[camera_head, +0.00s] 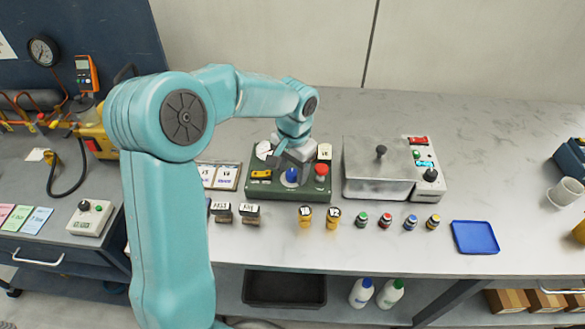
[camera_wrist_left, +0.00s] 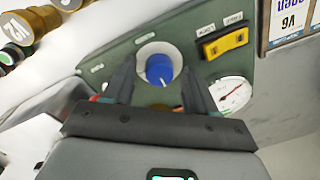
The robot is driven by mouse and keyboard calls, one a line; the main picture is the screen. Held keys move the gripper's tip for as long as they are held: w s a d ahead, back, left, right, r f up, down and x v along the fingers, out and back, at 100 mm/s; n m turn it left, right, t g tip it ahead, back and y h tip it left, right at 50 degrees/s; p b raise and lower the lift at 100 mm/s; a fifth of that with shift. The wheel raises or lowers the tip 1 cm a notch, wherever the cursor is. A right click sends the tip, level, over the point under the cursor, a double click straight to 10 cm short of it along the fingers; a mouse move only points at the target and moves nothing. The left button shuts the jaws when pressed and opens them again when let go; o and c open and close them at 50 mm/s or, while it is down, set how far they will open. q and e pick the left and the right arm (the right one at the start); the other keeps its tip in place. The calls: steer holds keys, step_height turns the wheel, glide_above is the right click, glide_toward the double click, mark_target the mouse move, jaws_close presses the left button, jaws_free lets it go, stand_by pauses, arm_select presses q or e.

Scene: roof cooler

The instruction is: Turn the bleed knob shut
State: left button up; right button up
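The green control box (camera_head: 265,188) stands on the bench near the middle of the head view. A blue knob with a pale pointer line (camera_head: 291,175) sits on its top; it also shows in the left wrist view, in a white ring (camera_wrist_left: 158,69). I cannot read which label marks the bleed knob. My left gripper (camera_head: 290,158) is over the box, just behind the knob. In the left wrist view its fingers are spread, with the knob seen between and beyond their tips; I see no clear contact. My right gripper is out of view.
The box also carries a red button (camera_head: 321,170), a yellow switch (camera_wrist_left: 222,41) and a white dial gauge (camera_wrist_left: 231,94). A metal lidded unit (camera_head: 375,175) stands close to its right. Several small bottles and a blue tray (camera_head: 474,237) lie along the front.

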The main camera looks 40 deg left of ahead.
mark_target(294, 174)
arm_select(q)
step_height(294, 174, up, 16)
steer(key=p, duration=0.1)
steer(key=shift+d+r, duration=0.15)
steer(key=shift+d, duration=0.25)
stand_by(0.6)
